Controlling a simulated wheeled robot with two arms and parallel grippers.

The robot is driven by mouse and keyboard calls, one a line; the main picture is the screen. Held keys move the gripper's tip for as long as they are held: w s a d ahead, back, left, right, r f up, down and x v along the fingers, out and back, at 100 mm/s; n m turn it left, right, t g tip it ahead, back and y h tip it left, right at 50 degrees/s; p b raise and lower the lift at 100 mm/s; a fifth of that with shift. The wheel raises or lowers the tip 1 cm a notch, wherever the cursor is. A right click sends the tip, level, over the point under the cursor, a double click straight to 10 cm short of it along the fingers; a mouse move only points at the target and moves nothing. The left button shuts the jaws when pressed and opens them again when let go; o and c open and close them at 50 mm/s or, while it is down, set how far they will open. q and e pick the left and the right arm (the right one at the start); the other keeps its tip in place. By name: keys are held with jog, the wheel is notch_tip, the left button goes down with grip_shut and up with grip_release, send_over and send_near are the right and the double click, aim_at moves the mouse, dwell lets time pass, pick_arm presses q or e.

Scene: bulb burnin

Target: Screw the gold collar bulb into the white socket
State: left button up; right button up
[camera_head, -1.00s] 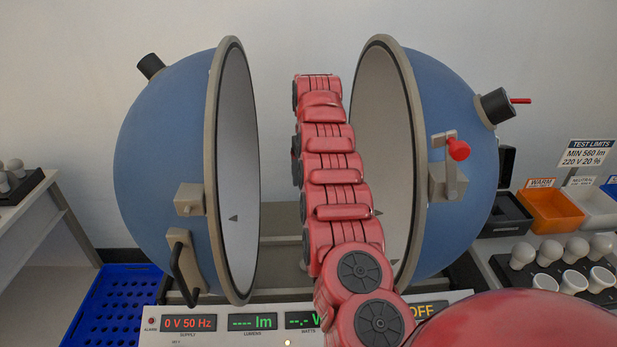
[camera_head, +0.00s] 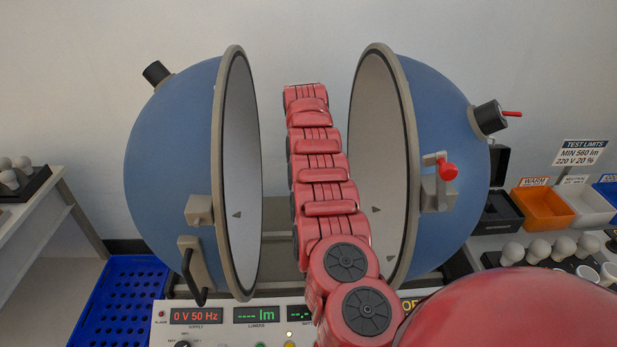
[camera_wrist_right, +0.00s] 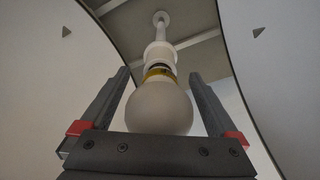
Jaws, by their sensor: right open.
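The gold collar bulb (camera_wrist_right: 158,108) shows in the right wrist view, its frosted globe toward the camera and its gold collar (camera_wrist_right: 160,74) against the white socket (camera_wrist_right: 160,52). A dark gap or band shows between collar and socket, so I cannot tell how deep it sits. My right gripper (camera_wrist_right: 158,76) is open, with one finger on each side of the bulb and visible gaps to it. In the head view my red right arm reaches up between the sphere halves; its gripper, the bulb and the socket are hidden there. My left gripper is not in view.
The blue sphere stands open, left half (camera_head: 170,170) and right half (camera_head: 445,140) flanking my arm. A console (camera_head: 225,338) reading 0 V lies in front. A blue crate (camera_head: 115,305) is at left; an orange bin (camera_head: 541,208) and several bulbs (camera_head: 538,250) are at right.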

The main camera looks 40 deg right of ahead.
jog(key=n+b, duration=0.1)
jog(key=b, duration=0.1)
jog(key=n+b, duration=0.4)
jog(key=shift+d+f+t, duration=0.1)
jog(key=shift+f+t, duration=0.2)
jog(key=shift+f, duration=0.05)
jog(key=shift+r+n+y+b, duration=0.1)
jog(key=shift+n+y+b, duration=0.3)
jog(key=shift+n, duration=0.8)
jog(key=shift+r+n, duration=0.15)
jog(key=shift+n, duration=0.75)
jog(key=shift+d+r+n, duration=0.1)
jog(key=shift+r+n, duration=0.1)
jog(key=shift+n, duration=0.7)
jog(key=n+p, duration=0.1)
jog(key=n, duration=0.2)
jog(key=shift+r+y+p, duration=0.2)
jog(key=shift+y+p, duration=0.1)
jog(key=shift+p, duration=0.05)
jog(key=shift+f+n, duration=0.25)
jog(key=shift+n, duration=0.15)
jog(key=shift+c, duration=0.2)
